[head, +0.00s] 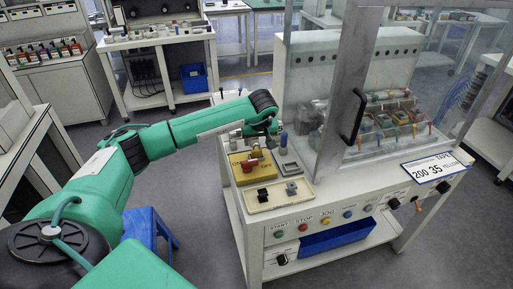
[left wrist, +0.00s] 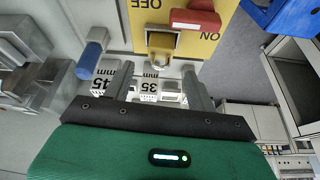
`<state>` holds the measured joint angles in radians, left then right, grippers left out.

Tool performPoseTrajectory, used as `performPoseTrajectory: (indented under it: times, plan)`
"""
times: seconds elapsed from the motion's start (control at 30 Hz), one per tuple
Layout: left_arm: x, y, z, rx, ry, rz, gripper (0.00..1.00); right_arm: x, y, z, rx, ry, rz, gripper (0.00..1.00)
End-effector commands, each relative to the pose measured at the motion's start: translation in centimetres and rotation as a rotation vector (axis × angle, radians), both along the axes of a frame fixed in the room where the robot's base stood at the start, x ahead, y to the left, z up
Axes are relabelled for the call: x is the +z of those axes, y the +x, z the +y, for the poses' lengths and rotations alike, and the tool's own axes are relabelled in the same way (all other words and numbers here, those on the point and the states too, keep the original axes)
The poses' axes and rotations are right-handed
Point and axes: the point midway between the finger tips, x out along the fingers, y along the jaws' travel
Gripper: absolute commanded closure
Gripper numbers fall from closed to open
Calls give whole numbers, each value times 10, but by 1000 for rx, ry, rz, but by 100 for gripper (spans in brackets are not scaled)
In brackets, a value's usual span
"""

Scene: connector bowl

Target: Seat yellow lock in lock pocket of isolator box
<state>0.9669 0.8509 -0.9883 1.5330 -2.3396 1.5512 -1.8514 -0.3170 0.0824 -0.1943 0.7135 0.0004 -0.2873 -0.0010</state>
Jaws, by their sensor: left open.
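The yellow isolator box (head: 243,170) lies on the bench's left side; the left wrist view shows its yellow face (left wrist: 197,45) with ON and OFF lettering and a red handle (left wrist: 195,20). My left gripper (head: 270,128) is above the bench just behind the box. Its fingers (left wrist: 159,88) are apart with nothing held, over pale pieces labelled 45 mm and 35 mm. My right gripper is out of view.
A cream tray (head: 262,205) with small dark and grey pieces lies in front of the box. A blue-handled metal item (left wrist: 90,58) is beside the box. A clear enclosure with a metal post (head: 340,95) and black handle stands to the right. A blue bin (head: 335,237) is below.

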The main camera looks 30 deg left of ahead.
Motion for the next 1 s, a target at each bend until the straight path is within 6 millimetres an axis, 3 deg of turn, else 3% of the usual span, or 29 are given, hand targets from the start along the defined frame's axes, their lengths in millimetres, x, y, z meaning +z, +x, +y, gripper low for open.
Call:
performPoseTrajectory:
  times: [0.13, 0.33, 1.0]
  plan:
    - [28, -8, -8, -2, 0, -4, 43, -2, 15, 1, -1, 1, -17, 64]
    - [51, -15, -15, 1, 0, -2, 43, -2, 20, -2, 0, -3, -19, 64]
    - [55, -17, -20, -2, -10, 0, 43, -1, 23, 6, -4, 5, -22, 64]
